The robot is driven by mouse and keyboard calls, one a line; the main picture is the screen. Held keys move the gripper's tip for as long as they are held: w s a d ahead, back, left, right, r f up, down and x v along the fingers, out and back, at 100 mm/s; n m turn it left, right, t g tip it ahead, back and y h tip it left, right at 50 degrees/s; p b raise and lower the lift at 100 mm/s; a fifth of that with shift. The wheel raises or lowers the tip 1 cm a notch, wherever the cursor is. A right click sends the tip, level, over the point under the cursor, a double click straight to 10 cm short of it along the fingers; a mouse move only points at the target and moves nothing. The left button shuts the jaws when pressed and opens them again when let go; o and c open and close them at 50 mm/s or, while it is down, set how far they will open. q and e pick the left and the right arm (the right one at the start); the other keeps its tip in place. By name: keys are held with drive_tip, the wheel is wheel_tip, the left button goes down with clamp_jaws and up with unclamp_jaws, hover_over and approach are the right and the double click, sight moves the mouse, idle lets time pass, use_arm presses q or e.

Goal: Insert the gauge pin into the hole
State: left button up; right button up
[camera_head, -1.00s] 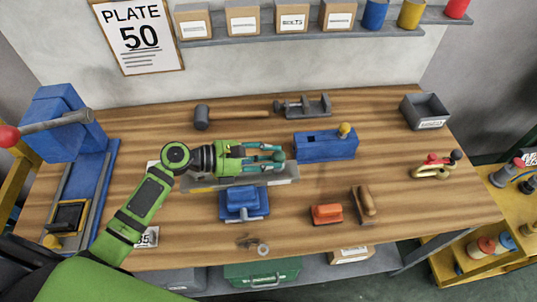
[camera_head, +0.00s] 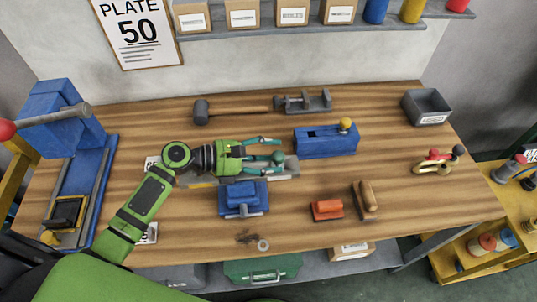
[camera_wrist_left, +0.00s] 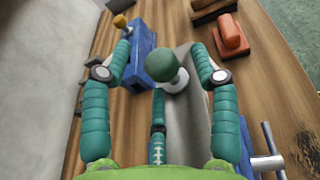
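The gauge pin (camera_head: 277,158) shows as a green ball knob; in the left wrist view its green knob (camera_wrist_left: 163,66) sits on a white collar. It stands at the grey bar (camera_head: 286,172), which also shows in the left wrist view (camera_wrist_left: 186,120). The pin's shank and the hole under it are hidden, so I cannot tell how deep it sits. My left gripper (camera_head: 272,155) is open, its teal fingers spread on both sides of the knob with gaps between; this shows in the left wrist view (camera_wrist_left: 162,42). My right gripper is not in view.
A blue block (camera_head: 325,143) with a yellow knob and a dark opening stands right of the fingers. A blue vise-like piece (camera_head: 243,197) is close in front. A hammer (camera_head: 202,112), a clamp (camera_head: 303,102) and an orange-topped block (camera_head: 327,209) lie around. The right tabletop is mostly clear.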

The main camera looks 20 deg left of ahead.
use_arm(q)
drive_tip(key=shift+a, duration=0.15)
drive_tip(key=v, duration=1.1)
drive_tip(key=shift+s+a+r, duration=0.1)
drive_tip(key=shift+s+a, duration=0.15)
drive_tip(key=shift+s, duration=0.1)
